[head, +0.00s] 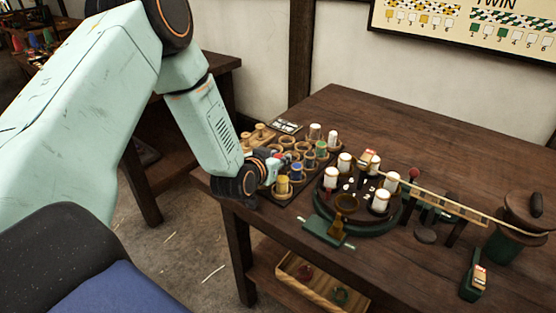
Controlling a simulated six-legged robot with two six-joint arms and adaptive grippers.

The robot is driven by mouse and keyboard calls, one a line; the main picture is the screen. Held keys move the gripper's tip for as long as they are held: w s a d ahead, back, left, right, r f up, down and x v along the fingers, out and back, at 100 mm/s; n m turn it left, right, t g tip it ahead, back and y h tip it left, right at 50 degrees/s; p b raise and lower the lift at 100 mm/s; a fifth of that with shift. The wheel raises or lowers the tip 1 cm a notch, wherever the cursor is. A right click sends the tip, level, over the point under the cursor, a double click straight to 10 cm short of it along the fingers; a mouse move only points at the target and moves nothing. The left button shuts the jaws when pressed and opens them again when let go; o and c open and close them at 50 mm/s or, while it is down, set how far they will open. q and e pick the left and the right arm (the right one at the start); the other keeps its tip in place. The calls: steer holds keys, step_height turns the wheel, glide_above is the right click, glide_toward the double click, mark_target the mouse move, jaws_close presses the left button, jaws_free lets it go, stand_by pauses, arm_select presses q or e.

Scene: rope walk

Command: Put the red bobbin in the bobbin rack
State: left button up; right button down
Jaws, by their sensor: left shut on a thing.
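My left gripper (275,166) reaches in from the left over the table's left end. It is shut on the red bobbin (286,157), of which only a small red patch shows by the fingertips. The bobbin rack (285,197) is a dark tray with round wooden seats and several bobbins in yellow, blue, green and white. The gripper is at its left side, low among the seats. I cannot tell whether the red bobbin touches a seat. My right gripper is not in view.
A round braiding stand (357,226) with several white bobbins is just right of the rack. A braid (440,200) runs from it to a dark wooden drum (525,212). An open wooden crate (322,286) sits on the lower shelf. The table's back (370,115) is clear.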

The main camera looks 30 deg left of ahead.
arm_select(q)
steer(key=shift+a+f, duration=0.1)
steer(key=shift+a, duration=0.05)
steer(key=o, duration=0.6)
steer(key=shift+o, duration=0.5)
steer(key=shift+s, duration=0.1)
steer(key=shift+r, duration=0.25)
steer(key=shift+f, duration=0.1)
steer(key=shift+s, duration=0.45)
steer(key=p+v, duration=0.3)
steer(key=v, duration=0.7)
steer(key=shift+r+p, duration=0.25)
steer(key=shift+p, duration=0.05)
steer(key=shift+s+d+r, duration=0.15)
steer(key=shift+s+d, duration=0.1)
steer(key=shift+s, duration=0.2)
